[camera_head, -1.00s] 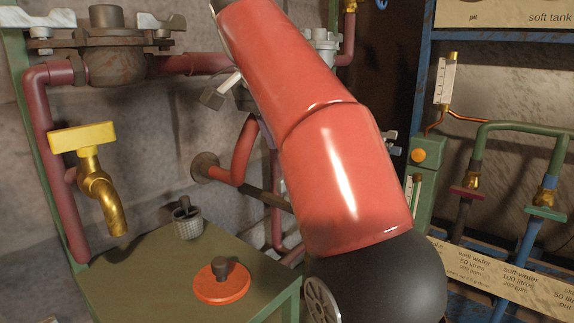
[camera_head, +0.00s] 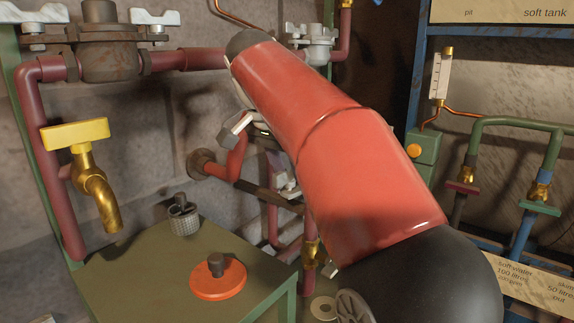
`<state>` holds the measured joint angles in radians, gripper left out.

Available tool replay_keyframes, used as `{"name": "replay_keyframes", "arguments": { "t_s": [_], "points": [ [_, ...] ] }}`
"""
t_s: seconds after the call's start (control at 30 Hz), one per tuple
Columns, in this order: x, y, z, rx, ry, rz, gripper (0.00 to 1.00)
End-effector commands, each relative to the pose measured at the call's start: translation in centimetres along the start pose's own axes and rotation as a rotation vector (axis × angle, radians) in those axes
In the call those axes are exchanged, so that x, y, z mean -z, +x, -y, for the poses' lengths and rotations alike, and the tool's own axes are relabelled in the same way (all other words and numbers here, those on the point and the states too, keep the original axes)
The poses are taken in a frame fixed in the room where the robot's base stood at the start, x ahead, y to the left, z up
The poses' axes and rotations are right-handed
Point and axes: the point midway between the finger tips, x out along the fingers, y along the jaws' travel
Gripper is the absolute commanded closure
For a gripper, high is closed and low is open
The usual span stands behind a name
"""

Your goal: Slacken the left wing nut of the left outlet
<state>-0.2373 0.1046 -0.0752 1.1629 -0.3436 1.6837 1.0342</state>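At the upper left, a rusty grey strainer housing (camera_head: 107,58) sits in the dark red pipe. A pale wing nut (camera_head: 33,16) stands at its left and another wing nut (camera_head: 152,18) at its right. A smaller grey housing (camera_head: 317,48) with pale wing nuts shows behind my arm. I cannot tell for certain which fitting is the left outlet. My gripper (camera_head: 238,127) is partly hidden behind my red arm, low and right of the large housing and apart from its wing nuts. Its opening cannot be made out.
A yellow-handled brass tap (camera_head: 92,185) hangs at the left. A green table (camera_head: 150,265) below carries a mesh cup (camera_head: 184,218) and an orange disc (camera_head: 218,280). A blue rack (camera_head: 421,80) with green pipes stands at the right. Space before the left wall is open.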

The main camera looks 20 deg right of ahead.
Motion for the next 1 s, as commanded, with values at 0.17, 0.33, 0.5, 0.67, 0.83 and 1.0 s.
{"name": "replay_keyframes", "arguments": {
  "t_s": [0.17,0.33,0.5,0.67,0.83,1.0],
  "points": [
    [0.0,-0.01,0.0,0.0,0.0,0.0,0.84],
    [0.0,-0.02,0.01,0.0,-0.001,0.0,1.0],
    [0.0,-0.02,0.0,0.001,-0.005,0.0,1.0],
    [-0.02,-0.03,-0.03,0.014,-0.033,0.001,1.0],
    [0.0,-0.04,-0.15,0.046,-0.109,0.001,1.0],
    [0.04,-0.03,-0.23,0.097,-0.232,0.0,1.0]
  ]
}}
